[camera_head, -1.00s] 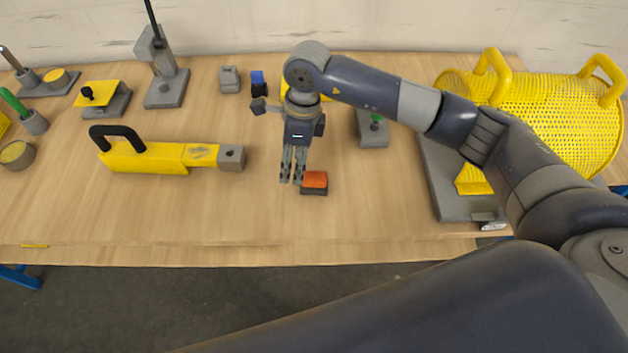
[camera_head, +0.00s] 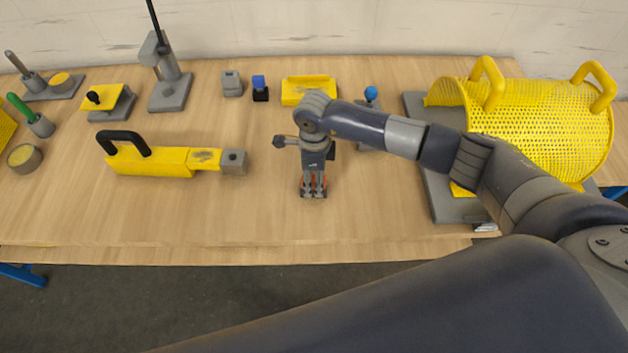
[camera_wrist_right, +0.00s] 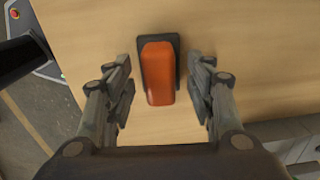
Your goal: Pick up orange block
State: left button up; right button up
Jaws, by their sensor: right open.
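The orange block (camera_wrist_right: 158,74) sits on a dark base (camera_wrist_right: 174,45) on the wooden table, as the right wrist view shows. In the head view only bits of the orange block (camera_head: 312,182) show behind my right gripper (camera_head: 313,193). In the right wrist view my right gripper (camera_wrist_right: 163,100) is open, one finger on each side of the block, with a gap between each finger and the block. My left gripper is not in view.
A yellow perforated guard (camera_head: 545,125) on a grey plate (camera_head: 445,195) stands at the right. A yellow tool with a black handle (camera_head: 150,162) lies at the left. A blue-topped block (camera_head: 259,88) and a yellow tray (camera_head: 300,93) stand farther back. The front table strip is clear.

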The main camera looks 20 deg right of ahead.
jog(key=shift+f, duration=0.45)
grip_shut()
jog(key=shift+r, duration=0.2)
